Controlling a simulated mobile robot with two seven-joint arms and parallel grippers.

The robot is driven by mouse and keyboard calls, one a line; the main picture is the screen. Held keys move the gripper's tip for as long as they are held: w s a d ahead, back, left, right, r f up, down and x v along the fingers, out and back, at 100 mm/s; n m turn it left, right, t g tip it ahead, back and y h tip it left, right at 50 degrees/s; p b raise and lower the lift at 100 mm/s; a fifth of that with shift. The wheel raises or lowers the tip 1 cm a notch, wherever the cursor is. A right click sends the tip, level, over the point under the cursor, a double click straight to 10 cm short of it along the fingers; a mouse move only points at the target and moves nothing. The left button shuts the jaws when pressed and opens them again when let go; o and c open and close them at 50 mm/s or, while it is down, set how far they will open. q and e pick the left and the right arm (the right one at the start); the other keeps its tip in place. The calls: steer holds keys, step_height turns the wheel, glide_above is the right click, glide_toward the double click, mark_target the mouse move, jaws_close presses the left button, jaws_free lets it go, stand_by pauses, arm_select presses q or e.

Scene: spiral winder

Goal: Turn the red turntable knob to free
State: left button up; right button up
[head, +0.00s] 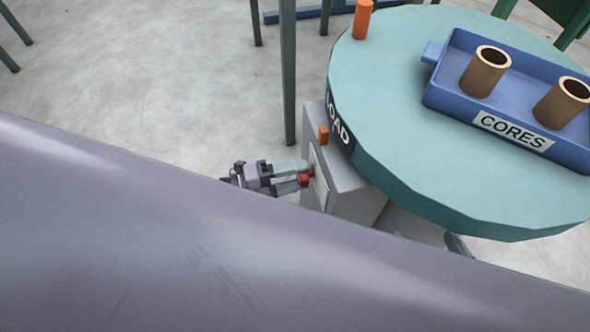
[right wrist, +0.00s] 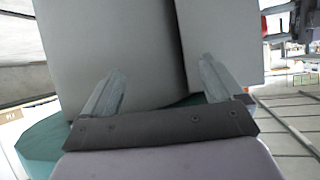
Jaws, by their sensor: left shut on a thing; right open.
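The red knob (head: 306,181) sits on the face of a grey box (head: 355,190) under the edge of the teal turntable (head: 400,120). My left gripper (head: 304,173) is shut on the knob, and its fingers hide part of it. The knob's pointing direction cannot be read. In the right wrist view, a red part (right wrist: 276,12) shows at the top right beside a dark gripper body. My right gripper (right wrist: 160,75) is open, with nothing between its fingers and pale grey panels beyond them.
A blue tray (head: 437,98) marked CORES, holding two brown tubes, stands on the turntable. An orange peg (head: 362,20) stands on the rim, and a smaller orange peg (head: 323,135) is on the grey box. A large grey-purple surface covers the lower head view.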

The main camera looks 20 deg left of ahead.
arm_select(q)
steer(key=n+p, duration=0.1)
steer(key=n, duration=0.1)
steer(key=shift+n, duration=0.4)
steer(key=n, duration=0.2)
steer(key=shift+n+p, duration=0.4)
steer(key=n, duration=0.3)
steer(key=shift+p, duration=0.4)
steer(key=shift+n, duration=1.2)
arm_select(e)
steer(key=shift+s+d+f+m+g+h, duration=0.15)
steer(key=shift+s+d+f+m+h, duration=0.1)
steer(key=shift+d, duration=0.35)
steer(key=shift+s+d+f+m+g+h, duration=0.15)
steer(key=shift+d+f, duration=0.05)
steer(key=shift+d, duration=0.35)
arm_select(q)
steer(key=shift+f+n, duration=0.1)
steer(key=shift+n, duration=0.3)
arm_select(e)
steer(key=shift+s+f, duration=0.15)
steer(key=shift+f, duration=0.05)
arm_select(q)
steer(key=o, duration=0.8)
steer(key=shift+o, duration=1.3)
arm_select(e)
steer(key=shift+r, duration=0.15)
